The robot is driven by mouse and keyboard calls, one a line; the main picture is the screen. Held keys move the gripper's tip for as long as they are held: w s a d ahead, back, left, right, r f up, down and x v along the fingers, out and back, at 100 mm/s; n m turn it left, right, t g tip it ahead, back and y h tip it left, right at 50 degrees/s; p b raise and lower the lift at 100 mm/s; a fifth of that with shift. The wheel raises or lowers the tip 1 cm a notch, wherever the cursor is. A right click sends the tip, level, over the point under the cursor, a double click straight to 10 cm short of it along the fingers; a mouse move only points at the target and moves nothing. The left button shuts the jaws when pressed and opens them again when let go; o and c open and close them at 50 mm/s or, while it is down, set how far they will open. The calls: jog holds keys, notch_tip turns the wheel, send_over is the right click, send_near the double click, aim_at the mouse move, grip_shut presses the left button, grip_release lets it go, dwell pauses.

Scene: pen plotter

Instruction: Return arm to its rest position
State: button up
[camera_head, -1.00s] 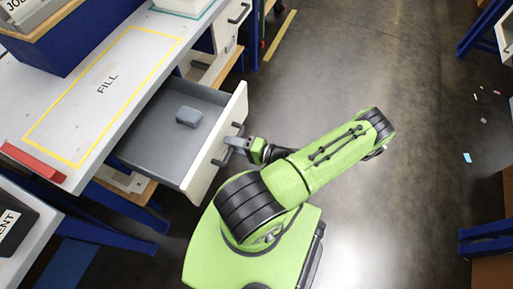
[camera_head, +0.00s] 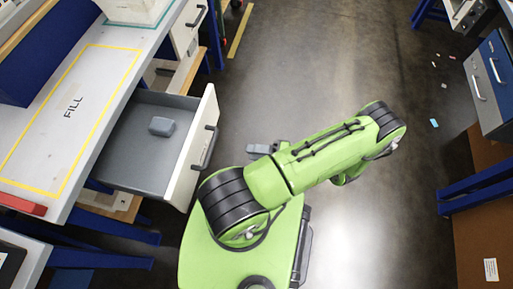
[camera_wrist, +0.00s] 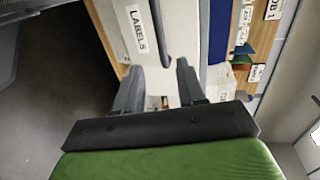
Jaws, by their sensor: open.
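My green arm reaches across the head view, folded over my base. My gripper (camera_head: 262,149) shows only partly there, right of the open drawer's handle (camera_head: 209,147) and apart from it; my forearm hides the rest. In the wrist view my gripper (camera_wrist: 158,72) has its two dark fingers spread with nothing held between them. Beyond them is a white front labelled LABELS (camera_wrist: 140,30) with a grey handle.
The drawer (camera_head: 183,165) stands open beside my arm, a grey block (camera_head: 162,126) inside. The bench (camera_head: 105,95) with a yellow FILL outline is at left. A blue-and-grey cabinet (camera_head: 487,85) stands at far right.

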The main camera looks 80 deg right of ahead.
dwell(0.4)
jog(key=w+a+r+n+g+y+p, duration=0.25)
jog(key=w+r+n+g, duration=0.45)
jog(key=r, duration=0.5)
jog(key=w+a+r+n+g+y+p, duration=0.15)
jog(key=w+r+n+g+p, duration=0.35)
jog(key=w+r, duration=0.55)
jog(key=s+a+r+n+t+h+p, duration=0.2)
jog(key=a+r+n+h+p, duration=0.1)
jog(key=a+r, duration=1.5)
notch_tip(320, 180, up, 3)
jog(key=n+h, duration=0.1)
jog(key=n, duration=0.1)
jog(key=shift+s+f+n+h+p, duration=0.2)
jog(key=shift+n+h+p, duration=0.1)
